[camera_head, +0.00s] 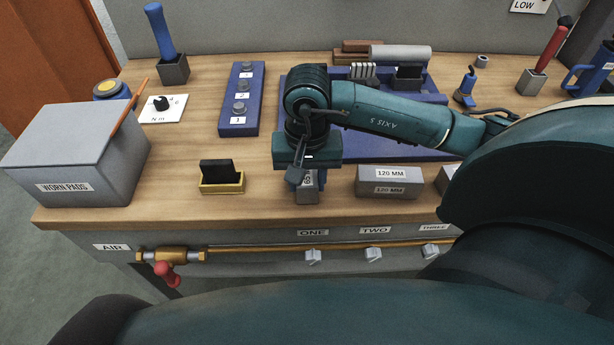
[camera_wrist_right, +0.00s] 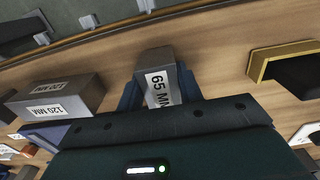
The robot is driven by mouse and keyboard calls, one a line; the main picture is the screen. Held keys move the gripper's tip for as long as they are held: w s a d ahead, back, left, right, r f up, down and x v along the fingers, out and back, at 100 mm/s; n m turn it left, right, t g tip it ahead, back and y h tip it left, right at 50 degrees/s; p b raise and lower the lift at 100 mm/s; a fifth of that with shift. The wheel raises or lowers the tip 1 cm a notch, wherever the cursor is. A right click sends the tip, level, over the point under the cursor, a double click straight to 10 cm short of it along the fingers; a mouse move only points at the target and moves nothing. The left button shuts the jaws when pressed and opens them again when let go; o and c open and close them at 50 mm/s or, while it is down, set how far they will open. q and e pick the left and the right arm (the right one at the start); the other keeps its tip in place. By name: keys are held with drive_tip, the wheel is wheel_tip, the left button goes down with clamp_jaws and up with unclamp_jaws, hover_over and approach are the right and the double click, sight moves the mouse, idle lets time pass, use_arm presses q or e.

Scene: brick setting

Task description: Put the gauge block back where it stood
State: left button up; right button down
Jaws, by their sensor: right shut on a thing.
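The gauge block (camera_head: 308,190) is grey and labelled 65 MM. It shows best in the right wrist view (camera_wrist_right: 155,62), between the two dark blue fingers of my right gripper (camera_wrist_right: 160,92). In the head view my right gripper (camera_head: 305,172) points down over the front part of the bench and is shut on the block. The gripper hides the block's upper part, and I cannot tell whether its base touches the bench. My left gripper is not in view.
A grey 120 MM block (camera_head: 388,181) stands right of the gripper. A brass-coloured tray with a black piece (camera_head: 222,182) is to the left. A blue numbered rack (camera_head: 241,98) and grey WORN PADS box (camera_head: 65,160) are further left. The bench's front edge (camera_head: 230,222) is close.

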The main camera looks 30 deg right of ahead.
sight(307, 178)
drive_tip(key=shift+f, duration=0.2)
drive_tip(key=c, duration=0.9)
unclamp_jaws()
drive_tip(key=shift+r, duration=0.1)
drive_tip(key=shift+r, duration=0.25)
wheel_tip(307, 178, up, 12)
drive_tip(key=shift+f, duration=0.15)
drive_tip(key=shift+s, duration=0.1)
